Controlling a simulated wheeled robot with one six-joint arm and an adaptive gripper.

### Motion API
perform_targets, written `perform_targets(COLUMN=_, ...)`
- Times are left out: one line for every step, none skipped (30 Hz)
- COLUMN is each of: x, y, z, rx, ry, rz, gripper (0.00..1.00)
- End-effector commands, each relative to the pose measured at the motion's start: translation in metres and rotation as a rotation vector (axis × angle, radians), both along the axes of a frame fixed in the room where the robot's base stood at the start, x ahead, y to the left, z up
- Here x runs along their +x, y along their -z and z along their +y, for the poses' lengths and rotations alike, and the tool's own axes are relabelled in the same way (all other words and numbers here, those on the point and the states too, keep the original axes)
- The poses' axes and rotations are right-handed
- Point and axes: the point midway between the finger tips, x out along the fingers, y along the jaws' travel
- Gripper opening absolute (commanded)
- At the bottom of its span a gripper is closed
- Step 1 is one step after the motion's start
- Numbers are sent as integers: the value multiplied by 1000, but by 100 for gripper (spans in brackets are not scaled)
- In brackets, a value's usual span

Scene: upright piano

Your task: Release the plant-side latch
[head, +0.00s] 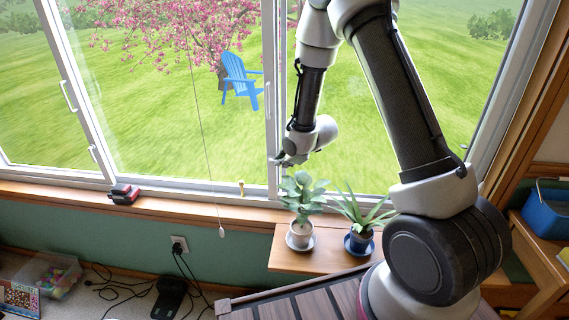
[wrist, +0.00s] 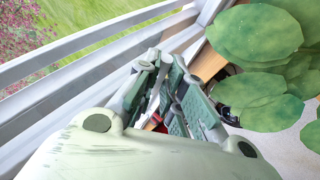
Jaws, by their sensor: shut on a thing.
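My gripper (head: 279,160) is at the window's middle upright, above the plants, with its fingers against the frame at the plant-side latch. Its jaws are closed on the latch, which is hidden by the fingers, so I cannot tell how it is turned. In the wrist view the fingers (wrist: 172,92) are close together beside the white window frame (wrist: 80,90).
A spiky plant (head: 360,210) in a blue pot stands beside it on the wooden shelf (head: 325,262). A pull cord (head: 206,140) hangs left of my gripper. A red and black object (head: 124,194) lies on the sill. The sill between them is mostly clear.

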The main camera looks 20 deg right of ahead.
Motion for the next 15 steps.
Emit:
perform_targets(x=1, y=-2, z=1, rx=-15, ry=0, rz=6, gripper=0)
perform_targets(x=0, y=-2, z=1, rx=-24, ry=1, rz=11, gripper=0)
perform_targets(x=0, y=-2, z=1, rx=-31, ry=0, rz=14, gripper=0)
perform_targets(x=0, y=-2, z=1, rx=-33, ry=1, rz=16, gripper=0)
perform_targets(x=0, y=-2, z=1, rx=-35, ry=0, rz=17, gripper=0)
perform_targets(x=0, y=-2, z=1, rx=-35, ry=1, rz=17, gripper=0)
perform_targets(x=0, y=-2, z=1, rx=-35, ry=1, rz=17, gripper=0)
perform_targets(x=0, y=-2, z=0, rx=-35, ry=1, rz=17, gripper=0)
perform_targets(x=0, y=-2, z=0, rx=-35, ry=1, rz=17, gripper=0)
perform_targets(x=0, y=-2, z=0, rx=-35, ry=1, rz=18, gripper=0)
perform_targets(x=0, y=-2, z=0, rx=-35, ry=1, rz=18, gripper=0)
perform_targets(x=0, y=-2, z=0, rx=-35, ry=1, rz=18, gripper=12)
perform_targets(x=0, y=-2, z=0, rx=-35, ry=1, rz=18, gripper=18)
perform_targets(x=0, y=-2, z=0, rx=-35, ry=1, rz=18, gripper=20)
perform_targets(x=0, y=-2, z=0, rx=-34, ry=1, rz=17, gripper=20)
